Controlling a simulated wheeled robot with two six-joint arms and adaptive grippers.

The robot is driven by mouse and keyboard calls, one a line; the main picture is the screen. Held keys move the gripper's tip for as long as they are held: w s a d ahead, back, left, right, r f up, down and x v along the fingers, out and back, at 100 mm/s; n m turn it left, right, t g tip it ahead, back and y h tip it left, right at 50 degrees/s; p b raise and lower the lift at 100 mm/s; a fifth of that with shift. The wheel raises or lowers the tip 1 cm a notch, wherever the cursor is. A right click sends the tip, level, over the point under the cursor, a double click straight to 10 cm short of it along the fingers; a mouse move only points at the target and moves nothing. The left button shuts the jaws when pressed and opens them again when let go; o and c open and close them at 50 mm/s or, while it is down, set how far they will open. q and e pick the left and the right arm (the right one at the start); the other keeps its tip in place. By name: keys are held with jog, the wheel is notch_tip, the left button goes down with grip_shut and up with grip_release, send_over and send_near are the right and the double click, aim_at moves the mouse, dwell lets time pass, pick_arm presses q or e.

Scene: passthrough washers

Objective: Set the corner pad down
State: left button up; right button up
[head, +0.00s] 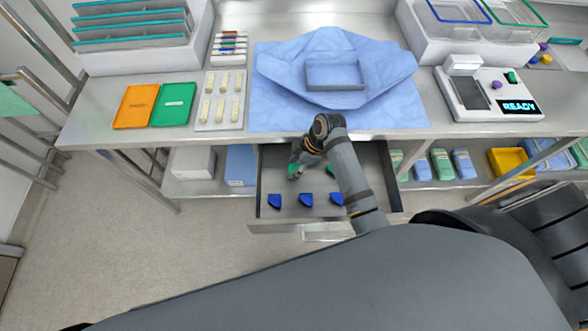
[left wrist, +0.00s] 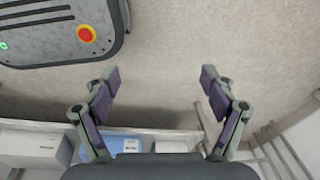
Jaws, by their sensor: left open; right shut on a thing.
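An open drawer (head: 262,188) under the bench holds blue corner pads (head: 306,199) in a row near its front. Part of a green pad (head: 330,169) shows beside my right forearm, farther back in the drawer. My right gripper (head: 295,173) is over the left part of the drawer, pointing down, shut on a small green corner pad (head: 292,178), mostly hidden by the fingers. I cannot tell whether that pad touches the drawer floor. My left gripper (left wrist: 156,78) is open and empty in the left wrist view, above the bare floor.
On the bench are a blue cloth (head: 275,118) with a blue tray (head: 335,75), orange (head: 135,106) and green (head: 173,104) cards, and a READY device (head: 488,95). The shelf beside the drawer holds boxes (head: 193,162) and a yellow bin (head: 512,161).

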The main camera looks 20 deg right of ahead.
jog(key=shift+w+a+f, duration=0.15)
jog(key=shift+w+f, duration=0.15)
jog(key=shift+f, duration=0.1)
jog(key=shift+c, duration=0.2)
jog(key=shift+o, duration=0.2)
notch_tip(320, 180, down, 2)
jog(key=shift+f+p, duration=0.2)
jog(key=shift+p, duration=0.15)
jog(key=shift+f, duration=0.25)
jog(key=shift+c, duration=0.2)
jog(key=shift+f, duration=0.1)
jog(key=o, duration=0.8)
pick_arm(q)
jog(key=shift+s+r, duration=0.25)
jog(key=shift+s, duration=0.3)
jog(key=shift+s+f, duration=0.1)
jog(key=shift+f, duration=0.05)
pick_arm(e)
jog(key=v, duration=1.2)
